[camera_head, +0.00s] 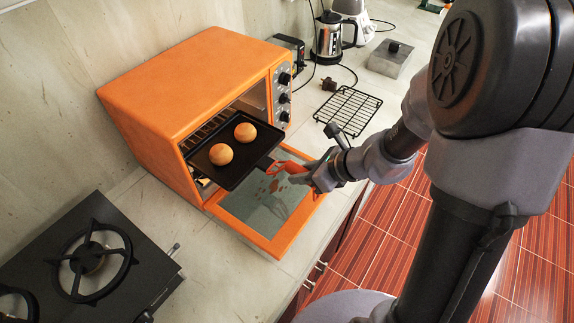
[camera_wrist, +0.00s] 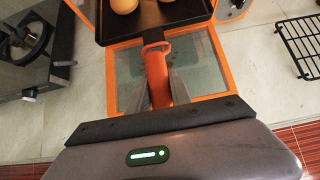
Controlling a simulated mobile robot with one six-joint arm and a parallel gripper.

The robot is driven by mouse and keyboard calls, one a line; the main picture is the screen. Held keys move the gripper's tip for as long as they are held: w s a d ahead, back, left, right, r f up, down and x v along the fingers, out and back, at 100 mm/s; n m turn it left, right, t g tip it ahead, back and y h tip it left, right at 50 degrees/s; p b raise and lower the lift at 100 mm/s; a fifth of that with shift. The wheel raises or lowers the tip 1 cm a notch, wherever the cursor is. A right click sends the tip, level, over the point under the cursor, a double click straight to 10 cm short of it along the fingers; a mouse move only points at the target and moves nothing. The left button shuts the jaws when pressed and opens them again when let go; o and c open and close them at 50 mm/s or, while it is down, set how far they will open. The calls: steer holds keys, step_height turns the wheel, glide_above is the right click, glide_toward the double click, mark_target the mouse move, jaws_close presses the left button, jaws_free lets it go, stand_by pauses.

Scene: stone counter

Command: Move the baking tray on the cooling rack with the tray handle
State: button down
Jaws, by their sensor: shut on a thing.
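The black baking tray (camera_head: 233,160) with two round buns sticks out of the open orange oven (camera_head: 187,85), above its lowered door. The tray's front edge also shows in the wrist view (camera_wrist: 150,22). My gripper (camera_head: 296,172) is shut on the orange-red tray handle (camera_wrist: 156,75), which points toward the tray. The handle's far end is at or just under the tray's front edge; I cannot tell if it is hooked on. The black wire cooling rack (camera_head: 348,109) lies on the counter right of the oven, and part of it shows in the wrist view (camera_wrist: 298,45).
The lowered oven door (camera_head: 270,205) lies below the tray and my gripper. A black gas hob (camera_head: 85,265) is at the left. A kettle (camera_head: 328,40) and a grey box (camera_head: 390,60) stand behind the rack. Cables (camera_head: 340,68) run across the counter there.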

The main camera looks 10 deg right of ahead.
steer(key=s+d, duration=1)
steer(key=shift+p, duration=0.45)
